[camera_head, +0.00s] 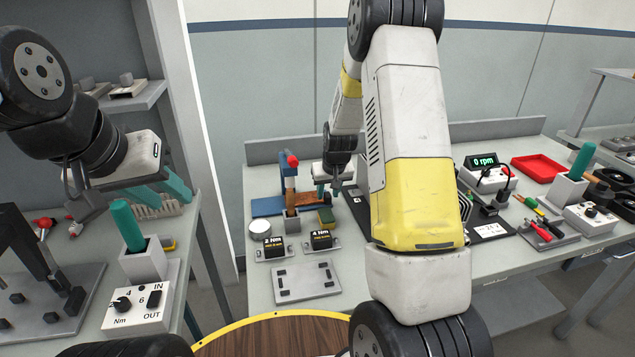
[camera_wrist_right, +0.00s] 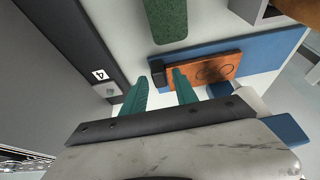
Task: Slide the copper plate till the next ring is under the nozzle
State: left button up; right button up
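The copper plate (camera_wrist_right: 228,66) lies on a blue base (camera_wrist_right: 280,45) in the right wrist view, with a dark ring mark on its face. A small black block (camera_wrist_right: 157,72) sits at its left end. My right gripper (camera_wrist_right: 160,77) is open; one green finger overlaps the plate's left part, the other stands apart to its left. I cannot tell if the finger touches the plate. In the head view, my right gripper (camera_head: 335,187) is beside the blue stand (camera_head: 289,180) with a red knob; the nozzle is not clear. My left gripper (camera_head: 160,195) is open and empty at the left.
Two labelled boxes (camera_head: 274,248) (camera_head: 321,240) and a grey plate (camera_head: 307,281) lie in front of the stand. A green block (camera_wrist_right: 165,18) is near the plate in the wrist view. An rpm display (camera_head: 485,162) and red tray (camera_head: 538,168) are at right.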

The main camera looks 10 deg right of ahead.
grip_shut()
dwell(1.2)
